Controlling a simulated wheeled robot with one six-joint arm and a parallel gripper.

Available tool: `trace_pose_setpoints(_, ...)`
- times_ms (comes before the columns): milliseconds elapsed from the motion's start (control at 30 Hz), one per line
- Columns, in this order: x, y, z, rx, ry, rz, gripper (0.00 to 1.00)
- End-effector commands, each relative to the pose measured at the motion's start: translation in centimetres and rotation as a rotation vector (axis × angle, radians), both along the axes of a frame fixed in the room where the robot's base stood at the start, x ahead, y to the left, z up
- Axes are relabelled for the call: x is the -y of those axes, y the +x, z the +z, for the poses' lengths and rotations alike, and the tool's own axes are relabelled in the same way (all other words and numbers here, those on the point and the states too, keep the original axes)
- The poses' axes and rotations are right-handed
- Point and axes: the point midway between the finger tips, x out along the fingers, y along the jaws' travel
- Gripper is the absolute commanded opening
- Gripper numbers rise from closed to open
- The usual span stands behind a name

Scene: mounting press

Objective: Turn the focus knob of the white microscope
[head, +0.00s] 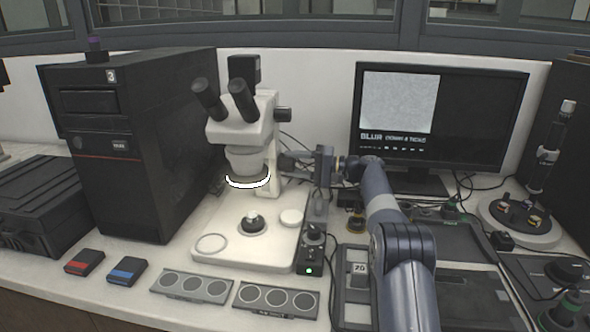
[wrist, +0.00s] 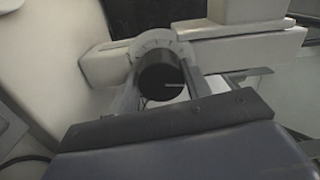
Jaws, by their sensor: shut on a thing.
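The white microscope (head: 243,129) stands left of centre in the head view, with black eyepieces and a lit ring below its head. Its black focus knob (wrist: 163,76) shows in the wrist view, end on, with a pale mark on its face and a graduated collar (wrist: 148,47) behind it. My gripper (head: 305,162) reaches the microscope's right side from the right. In the wrist view its jaws (wrist: 165,90) stand on both sides of the knob and are shut on it. In the head view the knob is mostly hidden by my gripper.
A monitor (head: 480,110) with a grey picture and the word "BLUR" stands behind my arm. A black computer tower (head: 135,150) is left of the microscope. A small black box with a green light (head: 309,262) stands close below my gripper. Two slide holders (head: 192,286) lie in front.

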Motion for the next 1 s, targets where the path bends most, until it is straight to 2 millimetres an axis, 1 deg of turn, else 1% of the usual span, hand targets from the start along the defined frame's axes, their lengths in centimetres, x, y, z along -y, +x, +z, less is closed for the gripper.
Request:
trace_pose_setpoints(33,0.02,-0.01,-0.36,0.035,-0.008,0.002,0.23)
trace_pose_setpoints(200,0.01,0.01,-0.35,0.144,-0.029,0.001,0.23)
trace_pose_setpoints(400,0.02,0.04,-0.33,0.232,-0.046,0.002,0.23)
trace_pose_setpoints(633,0.02,0.03,-0.32,0.275,-0.054,0.002,0.23)
trace_pose_setpoints(1000,0.02,0.04,-0.33,0.28,-0.057,0.003,0.23)
